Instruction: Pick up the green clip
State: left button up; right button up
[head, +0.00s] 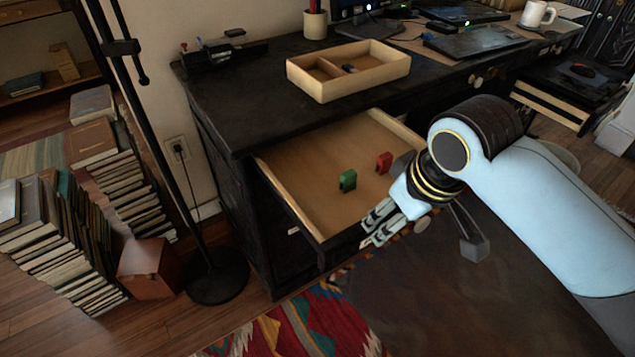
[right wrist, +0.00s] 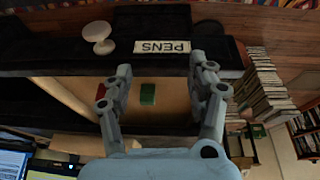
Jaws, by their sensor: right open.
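The green clip (head: 347,180) lies in the open drawer (head: 300,177), near the middle of its wooden floor. It also shows in the right wrist view (right wrist: 147,94), between my fingers in the picture. A red clip (head: 383,162) lies in the same drawer to the right of the green one. My right gripper (head: 372,232) is open and empty by the drawer's front edge, apart from the green clip. It also shows in the right wrist view (right wrist: 152,75). My left gripper is not in view.
A wooden divided tray (head: 348,86) stands on the dark desk (head: 240,90) above the drawer. A label reading PENS (right wrist: 162,46) is on the drawer front. A lamp stand (head: 217,280) and book stacks (head: 95,210) are at the left.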

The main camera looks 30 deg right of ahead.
send_near(350, 175)
jog(key=f, duration=0.1)
jog(key=shift+t+y, duration=0.3)
jog(key=b+x, duration=0.1)
jog(key=x, duration=0.3)
jog(key=shift+f, duration=0.25)
jog(key=x, duration=0.2)
jog(key=b+x, duration=0.1)
jog(key=x, duration=0.1)
jog(key=b+x, duration=0.1)
jog(key=x, duration=0.1)
jog(key=shift+d, duration=0.3)
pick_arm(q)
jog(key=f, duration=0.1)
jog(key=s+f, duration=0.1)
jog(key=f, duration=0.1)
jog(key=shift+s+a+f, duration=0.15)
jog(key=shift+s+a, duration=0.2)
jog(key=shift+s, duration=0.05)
pick_arm(e)
jog(key=c, duration=0.8)
